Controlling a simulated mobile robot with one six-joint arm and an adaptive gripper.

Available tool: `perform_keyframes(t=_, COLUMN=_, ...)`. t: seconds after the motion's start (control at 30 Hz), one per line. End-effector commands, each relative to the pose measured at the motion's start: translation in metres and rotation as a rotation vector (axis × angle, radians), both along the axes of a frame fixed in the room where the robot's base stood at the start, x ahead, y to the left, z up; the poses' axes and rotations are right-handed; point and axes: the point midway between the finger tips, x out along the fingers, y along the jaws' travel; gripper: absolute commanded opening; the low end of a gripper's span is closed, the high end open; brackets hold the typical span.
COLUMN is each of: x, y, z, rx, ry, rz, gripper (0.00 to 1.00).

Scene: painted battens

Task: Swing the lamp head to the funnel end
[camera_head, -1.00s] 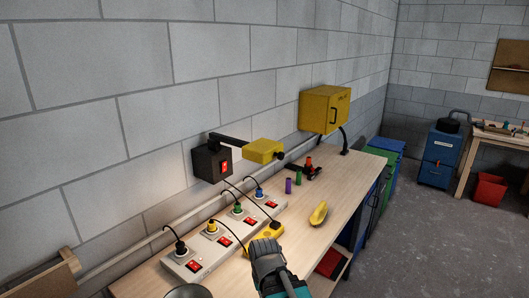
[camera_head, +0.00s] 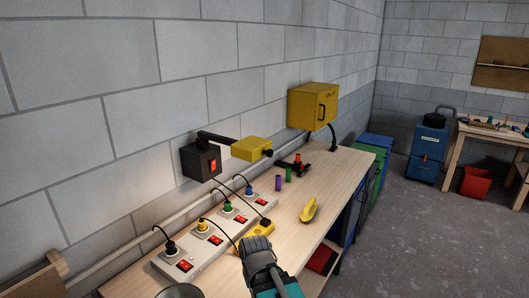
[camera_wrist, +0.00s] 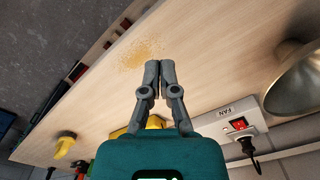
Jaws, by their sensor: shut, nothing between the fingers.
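The lamp head (camera_head: 252,149) is a yellow box on a dark arm from a black wall box (camera_head: 200,160) with a red switch. It sticks out to the right along the wall, above the bench. A metal funnel-like bowl (camera_head: 180,291) is cut off at the near end of the bench; a metal cone, probably the same thing, shows in the wrist view (camera_wrist: 296,82). My gripper (camera_head: 256,243) is low over the bench, well nearer than the lamp head and right of the bowl. In the wrist view its fingertips (camera_wrist: 160,68) are together and empty.
A power strip (camera_head: 215,237) with several plugs and cables lies along the wall. A yellow block (camera_head: 266,227) sits just beyond my gripper, a yellow curved tool (camera_head: 309,210) to its right. A yellow cabinet (camera_head: 313,107) hangs farther along. Sawdust (camera_wrist: 145,52) lies on bare bench.

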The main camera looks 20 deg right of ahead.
Motion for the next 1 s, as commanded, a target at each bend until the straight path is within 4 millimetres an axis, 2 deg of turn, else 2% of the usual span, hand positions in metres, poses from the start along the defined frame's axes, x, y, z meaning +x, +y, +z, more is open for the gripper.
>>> perform_keyframes(t=0.13, x=0.000, y=0.000, z=0.000, rx=0.000, ry=0.000, rz=0.000, gripper=0.00)
perform_keyframes(t=0.37, x=0.006, y=-0.001, z=0.004, rx=0.030, ry=0.001, rz=-0.013, gripper=0.43)
perform_keyframes(t=0.53, x=0.022, y=-0.004, z=0.018, rx=0.132, ry=0.003, rz=-0.054, gripper=0.74)
perform_keyframes(t=0.77, x=0.062, y=-0.017, z=0.055, rx=0.384, ry=-0.010, rz=-0.150, gripper=0.76)
perform_keyframes(t=1.0, x=0.109, y=-0.047, z=0.110, rx=0.681, ry=-0.058, rz=-0.251, gripper=0.76)
